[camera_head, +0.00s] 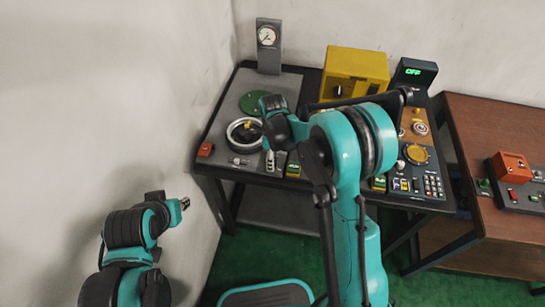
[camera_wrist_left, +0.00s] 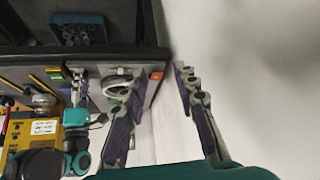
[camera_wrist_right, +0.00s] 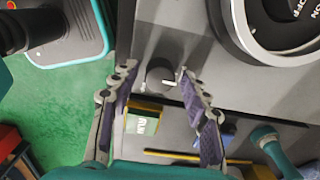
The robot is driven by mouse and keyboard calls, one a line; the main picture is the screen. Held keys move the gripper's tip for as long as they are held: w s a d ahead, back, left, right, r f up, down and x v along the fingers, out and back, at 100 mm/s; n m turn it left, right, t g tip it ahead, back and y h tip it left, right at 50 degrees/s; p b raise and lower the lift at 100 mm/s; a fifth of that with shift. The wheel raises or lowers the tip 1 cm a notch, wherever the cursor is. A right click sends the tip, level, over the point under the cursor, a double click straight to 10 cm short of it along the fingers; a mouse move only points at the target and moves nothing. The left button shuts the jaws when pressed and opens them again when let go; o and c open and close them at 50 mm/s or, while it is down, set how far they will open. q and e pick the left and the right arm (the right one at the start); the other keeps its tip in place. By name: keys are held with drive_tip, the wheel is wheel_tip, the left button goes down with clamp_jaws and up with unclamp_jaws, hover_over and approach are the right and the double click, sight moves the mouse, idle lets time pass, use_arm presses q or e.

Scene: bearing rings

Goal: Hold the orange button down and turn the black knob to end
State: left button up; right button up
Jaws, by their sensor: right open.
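A black knob (camera_wrist_right: 158,72) with a white pointer mark sits on the grey bench top in the right wrist view. My right gripper (camera_wrist_right: 155,78) is open, with one finger on each side of the knob; I cannot tell whether they touch it. In the head view the right gripper (camera_head: 272,160) is over the front of the bench and hides the knob. A red-orange button block (camera_head: 205,150) sits at the bench's front left corner; it also shows in the left wrist view (camera_wrist_left: 157,75). My left gripper (camera_head: 184,203) is open and empty, off the bench and apart from it.
A large ring dial (camera_head: 236,139) is left of the right gripper. A green and yellow box (camera_head: 293,170) stands close to the knob. A gauge (camera_head: 268,47), a yellow box (camera_head: 355,66) and a control panel fill the back and right. A wall bounds the left side.

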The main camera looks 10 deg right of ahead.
use_arm(q)
drive_tip(key=shift+r, duration=0.1)
use_arm(e)
drive_tip(key=shift+r, duration=0.1)
use_arm(q)
clamp_jaws()
drive_tip(key=shift+w, duration=0.1)
drive_tip(key=w+d+r+m+g, duration=0.2)
drive_tip(key=w, duration=1.3)
drive_tip(key=w+f, duration=0.3)
drive_tip(key=w, duration=0.1)
drive_tip(key=w+d+f+m+g, duration=0.1)
drive_tip(key=w+f, duration=0.2)
drive_tip(key=w, duration=0.1)
drive_tip(key=w+f+m+g+h, duration=0.1)
drive_tip(key=w+f, duration=0.2)
drive_tip(key=w, duration=0.2)
drive_tip(key=shift+d+f, duration=0.25)
drive_tip(key=shift+f, duration=0.15)
drive_tip(key=shift+s+x, duration=0.2)
drive_tip(key=shift+x, duration=0.8)
drive_tip(key=shift+s+x, duration=0.2)
drive_tip(key=shift+x, duration=0.8)
drive_tip(key=shift+a+f, duration=0.15)
drive_tip(key=shift+f, duration=0.15)
